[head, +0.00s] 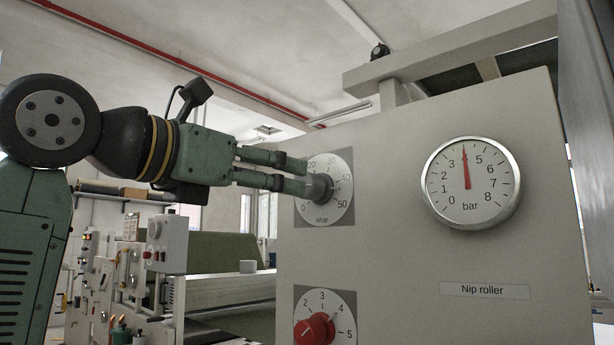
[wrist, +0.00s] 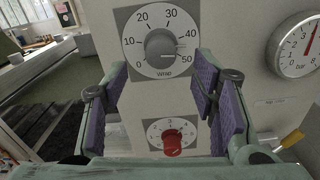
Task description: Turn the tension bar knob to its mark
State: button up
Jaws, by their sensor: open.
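A grey knob (head: 322,188) sits on a white round dial numbered up to 50 and labelled "wrap"; the knob also shows in the wrist view (wrist: 161,45). A red knob (head: 314,330) on a dial with numbers from 2 to 5 visible is below it; it also shows in the wrist view (wrist: 172,143). I see no "tension bar" label. My gripper (head: 306,176) is open with its fingertips at the grey knob in the head view. In the wrist view, the purple finger pads (wrist: 158,78) stand apart with the grey knob ahead between them; contact is unclear.
A round pressure gauge (head: 470,183) marked "bar" is on the same grey panel (head: 390,270), its needle near 4. A "Nip roller" label (head: 484,290) is below it. Machinery with a green roll (head: 225,252) stands behind left. The panel between dials and gauge is bare.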

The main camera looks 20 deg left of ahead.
aim_at(307, 185)
jog(key=p+x, duration=0.1)
jog(key=x, duration=0.6)
jog(key=shift+w+d+p, duration=0.15)
jog(key=shift+w+p, duration=0.15)
jog(key=shift+p, duration=0.1)
jog(key=shift+c, duration=0.3)
jog(key=c, duration=1.1)
